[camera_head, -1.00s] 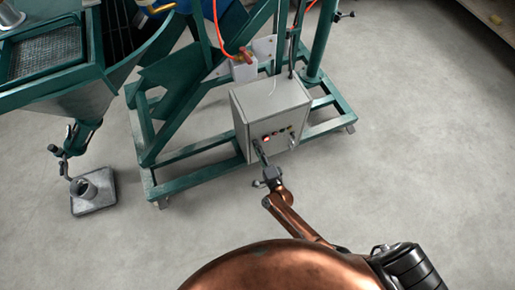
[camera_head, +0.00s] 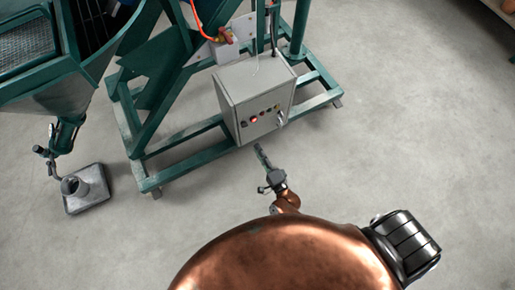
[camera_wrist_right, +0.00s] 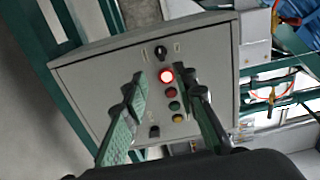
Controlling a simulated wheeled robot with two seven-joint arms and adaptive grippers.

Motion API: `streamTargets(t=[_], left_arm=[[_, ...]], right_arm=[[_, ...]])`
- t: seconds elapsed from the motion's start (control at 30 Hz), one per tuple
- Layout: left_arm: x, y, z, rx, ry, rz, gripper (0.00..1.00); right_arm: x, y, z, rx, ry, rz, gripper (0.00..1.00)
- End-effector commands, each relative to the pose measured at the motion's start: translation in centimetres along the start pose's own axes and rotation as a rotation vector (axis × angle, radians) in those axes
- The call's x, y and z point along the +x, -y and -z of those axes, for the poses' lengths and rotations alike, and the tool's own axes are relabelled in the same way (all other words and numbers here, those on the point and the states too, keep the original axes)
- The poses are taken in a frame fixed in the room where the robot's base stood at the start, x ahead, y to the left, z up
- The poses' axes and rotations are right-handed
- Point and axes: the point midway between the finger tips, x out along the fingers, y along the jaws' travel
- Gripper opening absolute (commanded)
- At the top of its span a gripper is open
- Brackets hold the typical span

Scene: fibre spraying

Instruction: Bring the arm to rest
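My right gripper (camera_head: 259,149) is in front of the grey control box (camera_head: 257,88), below its front panel in the head view and apart from it. In the right wrist view the two fingers of the gripper (camera_wrist_right: 166,85) stand apart with nothing between them. Beyond them is the control box (camera_wrist_right: 95,80), with a lit red light (camera_wrist_right: 166,76), a black knob (camera_wrist_right: 160,52) and several coloured buttons. My left gripper is in neither view.
The control box is mounted on a green steel frame (camera_head: 190,157). The concrete floor (camera_head: 420,130) at the right is clear.

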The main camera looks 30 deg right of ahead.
Motion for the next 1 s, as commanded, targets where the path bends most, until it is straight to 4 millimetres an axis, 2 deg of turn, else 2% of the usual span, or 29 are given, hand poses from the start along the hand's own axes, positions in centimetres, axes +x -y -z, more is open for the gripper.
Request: streamTargets(t=[0.4, 0.47, 0.57, 0.67, 0.77, 0.87, 0.9, 1.0], left_arm=[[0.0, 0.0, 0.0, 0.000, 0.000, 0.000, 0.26], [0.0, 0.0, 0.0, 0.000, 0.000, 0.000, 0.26], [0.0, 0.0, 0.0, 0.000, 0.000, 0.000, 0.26], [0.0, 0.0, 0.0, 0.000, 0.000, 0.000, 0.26], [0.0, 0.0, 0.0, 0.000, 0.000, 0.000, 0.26], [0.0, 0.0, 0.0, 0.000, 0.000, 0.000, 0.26], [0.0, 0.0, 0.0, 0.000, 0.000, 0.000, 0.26], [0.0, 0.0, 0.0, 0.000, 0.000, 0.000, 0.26]], right_arm=[[0.0, -0.1, 0.0, -0.004, 0.003, -0.003, 0.26], [-0.3, -0.4, -0.2, -0.025, 0.017, -0.019, 0.26], [-1.5, -2.0, -1.2, -0.114, 0.082, -0.089, 0.26], [-4.3, -4.9, -2.4, -0.277, 0.202, -0.216, 0.26], [-8.7, -8.6, -3.0, -0.480, 0.359, -0.370, 0.26], [-14.1, -12.0, -2.5, -0.677, 0.525, -0.530, 0.26], [-16.6, -13.3, -1.9, -0.752, 0.596, -0.596, 0.26], [-22.6, -15.5, -0.1, -0.906, 0.759, -0.747, 0.26]])
